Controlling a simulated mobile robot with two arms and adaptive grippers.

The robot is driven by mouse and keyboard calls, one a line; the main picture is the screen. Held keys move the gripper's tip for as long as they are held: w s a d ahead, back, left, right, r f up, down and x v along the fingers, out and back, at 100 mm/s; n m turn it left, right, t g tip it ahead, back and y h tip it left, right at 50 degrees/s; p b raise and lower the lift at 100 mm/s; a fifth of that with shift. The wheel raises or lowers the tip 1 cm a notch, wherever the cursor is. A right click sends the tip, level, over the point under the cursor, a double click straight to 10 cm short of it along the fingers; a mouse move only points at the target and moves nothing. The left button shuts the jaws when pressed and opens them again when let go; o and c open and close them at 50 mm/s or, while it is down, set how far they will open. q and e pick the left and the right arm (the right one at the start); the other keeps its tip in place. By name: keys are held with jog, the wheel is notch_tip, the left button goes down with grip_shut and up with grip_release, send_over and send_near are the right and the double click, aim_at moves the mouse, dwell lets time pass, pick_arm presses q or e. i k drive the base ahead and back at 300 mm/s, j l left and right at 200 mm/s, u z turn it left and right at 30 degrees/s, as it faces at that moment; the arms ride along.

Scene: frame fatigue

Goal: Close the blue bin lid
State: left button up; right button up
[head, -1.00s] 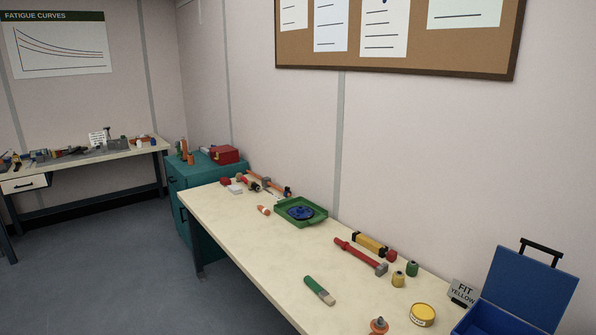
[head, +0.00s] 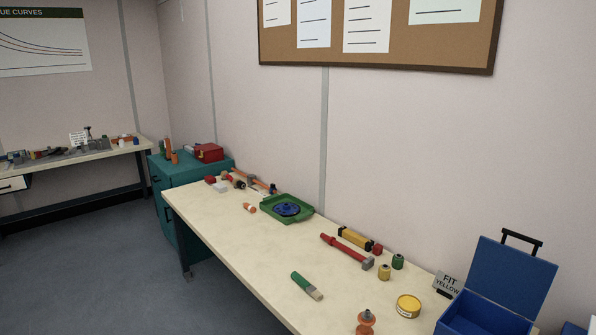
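The blue bin (head: 478,314) stands at the right end of the pale workbench, in the lower right of the head view. Its blue lid (head: 502,281) is open and tilted up, with a black handle (head: 522,238) on its top edge. The front of the bin is cut off by the bottom of the picture. Neither of my grippers shows in the head view.
On the workbench (head: 240,232) are a green tray (head: 301,217), a red hammer (head: 346,251), a green brush (head: 306,285), a yellow tin (head: 408,306) and an orange piece (head: 365,323). The bench's middle is mostly clear.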

aim_at(520, 282)
jog(key=z, duration=1.4)
